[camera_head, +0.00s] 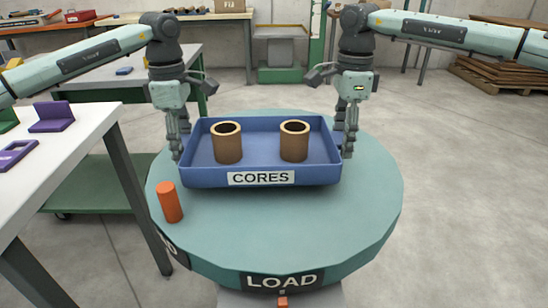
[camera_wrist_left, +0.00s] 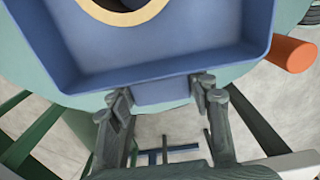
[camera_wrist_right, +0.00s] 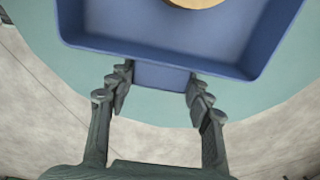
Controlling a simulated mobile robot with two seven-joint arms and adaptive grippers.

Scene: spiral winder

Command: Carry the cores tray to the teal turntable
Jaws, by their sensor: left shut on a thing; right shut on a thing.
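The blue cores tray (camera_head: 208,178), labelled CORES, is level over the far half of the teal turntable (camera_head: 290,225). Whether it touches the surface I cannot tell. Two brown hollow cores stand upright in it, one left (camera_head: 228,145) and one right (camera_head: 294,143). My left gripper (camera_head: 178,148) is at the tray's left end, its fingers on both sides of the blue end tab (camera_wrist_left: 160,92). My right gripper (camera_head: 347,146) is at the right end, with that end's tab (camera_wrist_right: 160,76) between its fingers. Both are shut on the tray.
An orange cylinder (camera_head: 170,202) stands on the turntable's left edge, near the tray's front left corner. A white table (camera_head: 70,165) with purple and green parts is at the left. The turntable's front carries a LOAD label (camera_head: 281,280). Its front and right surface is clear.

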